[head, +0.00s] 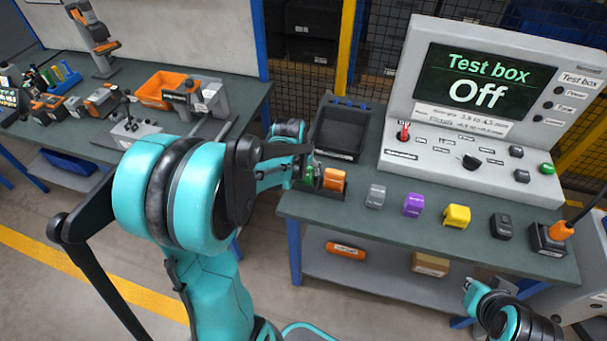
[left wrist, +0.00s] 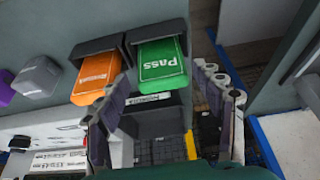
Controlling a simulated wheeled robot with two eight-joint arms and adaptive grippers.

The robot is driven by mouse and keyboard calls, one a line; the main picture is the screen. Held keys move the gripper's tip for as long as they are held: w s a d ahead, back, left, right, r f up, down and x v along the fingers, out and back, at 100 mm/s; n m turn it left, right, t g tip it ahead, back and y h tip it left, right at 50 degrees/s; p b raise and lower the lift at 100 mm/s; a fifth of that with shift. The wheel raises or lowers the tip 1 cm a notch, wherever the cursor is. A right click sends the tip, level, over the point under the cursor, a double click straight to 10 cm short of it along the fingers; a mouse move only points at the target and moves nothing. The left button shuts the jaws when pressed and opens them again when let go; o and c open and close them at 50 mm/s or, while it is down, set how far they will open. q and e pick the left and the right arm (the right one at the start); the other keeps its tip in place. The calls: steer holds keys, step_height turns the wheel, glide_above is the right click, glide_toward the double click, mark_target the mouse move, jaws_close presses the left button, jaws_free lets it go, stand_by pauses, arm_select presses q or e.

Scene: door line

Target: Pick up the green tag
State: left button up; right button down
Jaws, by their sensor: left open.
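The green tag (left wrist: 161,66), marked "Pass", stands in a dark holder (left wrist: 157,28) in the left wrist view. In the head view only a sliver of the green tag (head: 310,172) shows beside my left gripper (head: 300,162). An orange tag (left wrist: 97,76) sits in the neighbouring holder; it also shows in the head view (head: 334,178). My left gripper (left wrist: 166,80) is open, its fingers on either side of the green tag; whether they touch it I cannot tell.
A grey block (head: 376,196), a purple block (head: 413,205) and a yellow block (head: 456,216) line the bench's front. A black tray (head: 341,134) and a test box (head: 480,95) reading "Off" stand behind. An orange bin (head: 163,92) is on the left bench.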

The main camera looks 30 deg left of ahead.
mark_target(304, 172)
arm_select(q)
steer(key=b+x, duration=0.1)
steer(key=x, duration=0.2)
steer(key=b+x, duration=0.1)
steer(key=x, duration=0.1)
steer(key=shift+w+a+f, duration=0.15)
steer(key=shift+w+f, duration=0.15)
steer(key=shift+w, duration=0.05)
steer(key=c, duration=1)
steer(key=shift+r, duration=0.15)
